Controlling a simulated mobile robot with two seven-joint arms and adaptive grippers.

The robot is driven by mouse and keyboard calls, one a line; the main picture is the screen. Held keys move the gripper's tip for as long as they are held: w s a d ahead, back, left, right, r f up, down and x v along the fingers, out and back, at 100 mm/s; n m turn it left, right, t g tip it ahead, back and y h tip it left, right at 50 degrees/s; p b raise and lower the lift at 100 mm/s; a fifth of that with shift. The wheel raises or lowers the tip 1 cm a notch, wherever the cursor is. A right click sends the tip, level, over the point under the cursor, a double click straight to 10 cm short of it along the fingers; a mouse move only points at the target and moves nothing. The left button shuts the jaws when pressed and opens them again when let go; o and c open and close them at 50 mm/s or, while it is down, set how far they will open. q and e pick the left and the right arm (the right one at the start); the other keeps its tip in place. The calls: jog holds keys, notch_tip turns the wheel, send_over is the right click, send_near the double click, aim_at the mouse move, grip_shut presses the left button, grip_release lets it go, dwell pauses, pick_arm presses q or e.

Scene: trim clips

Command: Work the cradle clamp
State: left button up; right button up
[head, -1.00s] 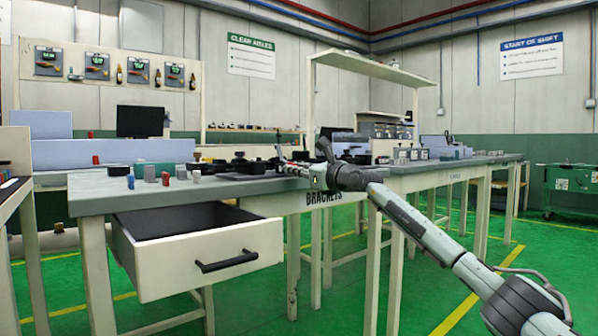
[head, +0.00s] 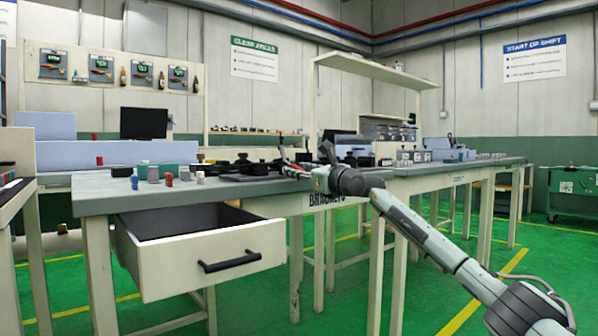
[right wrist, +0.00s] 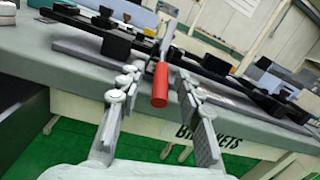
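The cradle clamp appears to be among the black fixtures (head: 248,166) on the grey bench. In the right wrist view, a red cylindrical handle (right wrist: 160,86) points out over the bench's front edge, in front of a black clamp-like fixture (right wrist: 112,37). My right gripper (head: 290,166) reaches the bench edge above the "BRACKETS" label. In the right wrist view its two fingers (right wrist: 160,74) are apart, one on each side of the red handle, with gaps showing; contact is not visible. My left gripper is not in view.
An open, empty-looking drawer (head: 198,251) juts out below the bench (head: 110,196) at left. Small grey, green and red pieces (head: 153,174) stand on the bench's left end. More grey blocks (head: 420,156) stand farther right. Green floor is open in front.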

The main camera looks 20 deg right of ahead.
jog(key=shift+s+d, duration=0.1)
jog(key=shift+s, duration=0.05)
jog(key=v, duration=1.1)
jog(key=shift+s, duration=0.35)
